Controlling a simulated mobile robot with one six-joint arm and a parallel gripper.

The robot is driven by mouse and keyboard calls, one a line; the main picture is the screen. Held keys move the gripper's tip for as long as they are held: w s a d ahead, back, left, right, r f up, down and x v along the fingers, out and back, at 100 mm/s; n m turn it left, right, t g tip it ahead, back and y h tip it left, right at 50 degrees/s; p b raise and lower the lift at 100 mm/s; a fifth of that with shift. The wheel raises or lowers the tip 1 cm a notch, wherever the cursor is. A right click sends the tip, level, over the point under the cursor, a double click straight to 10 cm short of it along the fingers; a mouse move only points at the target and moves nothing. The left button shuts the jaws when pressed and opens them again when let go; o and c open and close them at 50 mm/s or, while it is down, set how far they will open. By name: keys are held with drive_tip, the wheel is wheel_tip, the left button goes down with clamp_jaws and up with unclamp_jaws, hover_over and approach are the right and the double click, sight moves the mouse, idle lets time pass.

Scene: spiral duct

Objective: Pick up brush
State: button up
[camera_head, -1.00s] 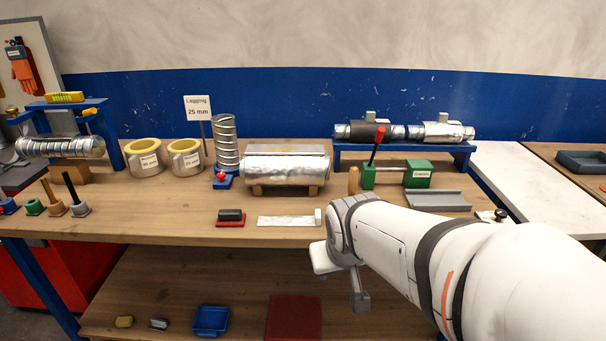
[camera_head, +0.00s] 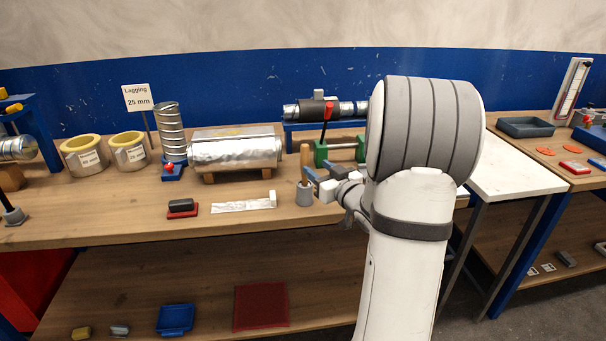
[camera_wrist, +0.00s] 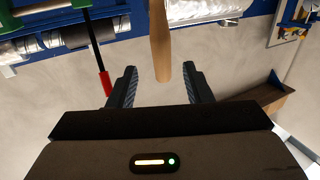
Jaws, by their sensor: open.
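The brush shows as an upright wooden handle (camera_head: 304,165) standing in a small grey pot (camera_head: 304,196) on the bench. Its lower end is hidden in the pot. My gripper (camera_head: 318,182) is open, just right of the handle and pot. In the wrist view the wooden handle (camera_wrist: 160,45) reaches down between the two dark fingers of my gripper (camera_wrist: 160,75). There is a gap on each side, and neither finger clearly touches it.
A green clamp stand with a red-handled lever (camera_head: 328,120) stands behind my gripper. A foil-wrapped duct (camera_head: 235,150) lies to the left. A pale strip (camera_head: 240,205) and a black block on a red base (camera_head: 182,207) lie in front, with bare wood between them.

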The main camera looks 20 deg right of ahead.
sight(307, 161)
drive_tip(key=w, duration=0.2)
drive_tip(key=w+p, duration=0.1)
drive_tip(key=w, duration=0.2)
drive_tip(key=w+a, duration=0.1)
drive_tip(key=w, duration=0.1)
drive_tip(key=shift+w+f, duration=0.15)
drive_tip(key=shift+f, duration=0.05)
drive_tip(key=shift+c, duration=0.2)
clamp_jaws()
